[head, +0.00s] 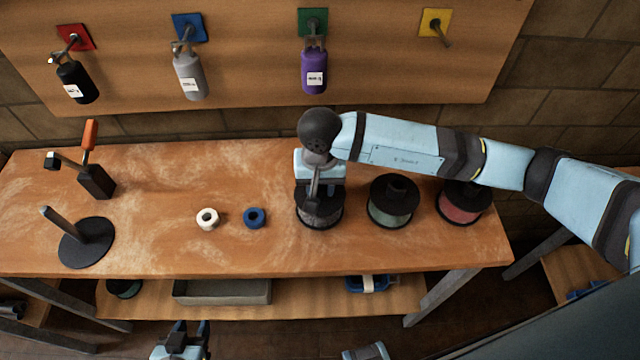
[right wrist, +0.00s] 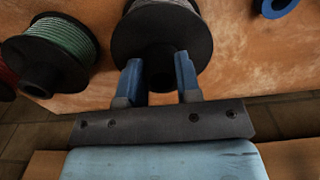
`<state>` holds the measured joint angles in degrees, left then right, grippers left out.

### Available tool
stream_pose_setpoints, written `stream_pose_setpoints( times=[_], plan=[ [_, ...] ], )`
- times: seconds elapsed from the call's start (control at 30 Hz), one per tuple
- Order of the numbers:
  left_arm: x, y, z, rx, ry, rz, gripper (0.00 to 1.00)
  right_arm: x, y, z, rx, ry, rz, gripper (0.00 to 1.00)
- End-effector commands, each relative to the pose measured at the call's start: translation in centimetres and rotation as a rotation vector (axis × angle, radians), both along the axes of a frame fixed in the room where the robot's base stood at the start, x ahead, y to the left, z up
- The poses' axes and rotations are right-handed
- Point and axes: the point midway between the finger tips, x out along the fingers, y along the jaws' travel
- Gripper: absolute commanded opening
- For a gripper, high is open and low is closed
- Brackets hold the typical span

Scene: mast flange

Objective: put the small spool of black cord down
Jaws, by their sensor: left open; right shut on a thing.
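My right gripper (head: 318,192) is shut on a spool (head: 318,216) with black flanges, at the right of the bench's middle. Its cord looks dark grey and is partly hidden by my gripper. In the right wrist view the two blue fingers (right wrist: 160,80) are on either side of the hub of this spool (right wrist: 185,35). The spool is at the bench top (head: 160,190); I cannot tell whether it touches it. My left gripper (head: 188,330) is open and empty at the bottom edge of the head view, in front of the bench.
A green spool (head: 392,208) and a red spool (head: 464,204) stand to the right. A white tape roll (head: 207,219) and a blue one (head: 254,217) lie to the left. A black stand (head: 85,240) is further left. Bottles hang on the board behind.

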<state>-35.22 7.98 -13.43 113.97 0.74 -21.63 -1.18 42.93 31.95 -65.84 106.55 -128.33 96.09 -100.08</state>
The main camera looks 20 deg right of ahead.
Motion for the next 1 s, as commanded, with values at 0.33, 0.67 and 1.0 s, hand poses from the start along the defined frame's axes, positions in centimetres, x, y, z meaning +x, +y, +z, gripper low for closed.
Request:
stream_pose_setpoints(
  times=[0.33, 0.67, 1.0],
  plan=[
    [0.1, 0.0, 0.3, -0.002, -0.007, 0.0, 0.43, 0.0, 0.0, -0.8, 0.002, -0.002, 0.0, 0.0],
    [0.1, 0.0, 0.1, -0.001, -0.007, 0.0, 0.43, 0.0, 0.0, -1.0, 0.001, 0.0, 0.0, 0.57],
    [0.1, 0.0, 0.0, 0.0, -0.003, 0.0, 0.43, 0.1, 0.0, 0.3, 0.001, -0.004, 0.001, 0.57]
  ],
)
